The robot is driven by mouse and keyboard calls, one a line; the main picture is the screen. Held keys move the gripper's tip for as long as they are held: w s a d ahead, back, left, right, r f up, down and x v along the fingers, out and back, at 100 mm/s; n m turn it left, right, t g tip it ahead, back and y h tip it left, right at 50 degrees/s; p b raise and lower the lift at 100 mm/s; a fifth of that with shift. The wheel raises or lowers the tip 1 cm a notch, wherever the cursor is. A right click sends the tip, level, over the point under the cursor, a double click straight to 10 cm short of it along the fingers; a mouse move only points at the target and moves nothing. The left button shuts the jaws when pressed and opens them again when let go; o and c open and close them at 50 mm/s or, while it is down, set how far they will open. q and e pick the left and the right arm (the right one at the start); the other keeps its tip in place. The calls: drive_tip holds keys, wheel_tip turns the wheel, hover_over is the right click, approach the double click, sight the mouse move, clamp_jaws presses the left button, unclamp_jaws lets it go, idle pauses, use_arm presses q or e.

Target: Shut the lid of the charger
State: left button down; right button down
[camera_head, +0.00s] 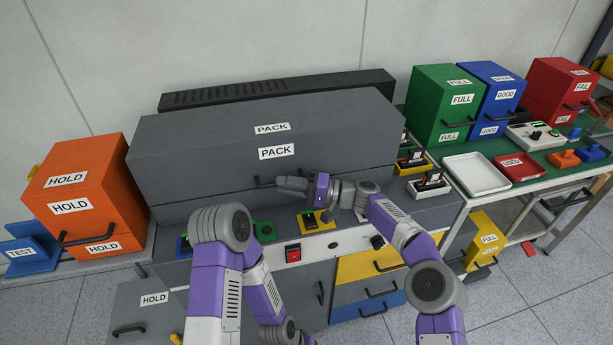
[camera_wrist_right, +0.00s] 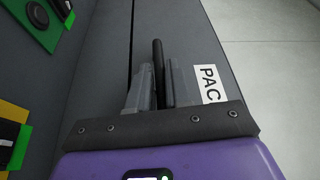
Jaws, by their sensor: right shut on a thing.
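My right gripper (camera_head: 287,184) is at the lid's front edge, shut on the dark bar handle (camera_wrist_right: 158,62). In the right wrist view, the fingers (camera_wrist_right: 158,88) stand on both sides of the handle. My left arm is folded low in the head view; its gripper is out of sight.
An orange HOLD box (camera_head: 88,190) stands at the left. Small devices on coloured plates, such as the yellow one (camera_head: 316,221), sit on the counter before the grey box. Green (camera_head: 440,115), blue and red boxes and a white tray (camera_head: 475,174) are at the right.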

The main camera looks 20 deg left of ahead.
drive_tip(key=shift+w+f, duration=0.2)
drive_tip(key=shift+f, duration=0.1)
drive_tip(key=c, duration=1.4)
unclamp_jaws()
drive_tip(key=shift+a, duration=0.1)
drive_tip(key=shift+o, duration=1.3)
drive_tip(key=shift+w+a+f, duration=0.1)
drive_tip(key=shift+w+a, duration=0.05)
drive_tip(key=shift+w, duration=0.05)
drive_tip(key=shift+s, duration=0.1)
drive_tip(key=p+v, duration=0.1)
drive_tip(key=v, duration=0.6)
drive_tip(key=shift+d+p, duration=0.4)
drive_tip(key=shift+d, duration=0.05)
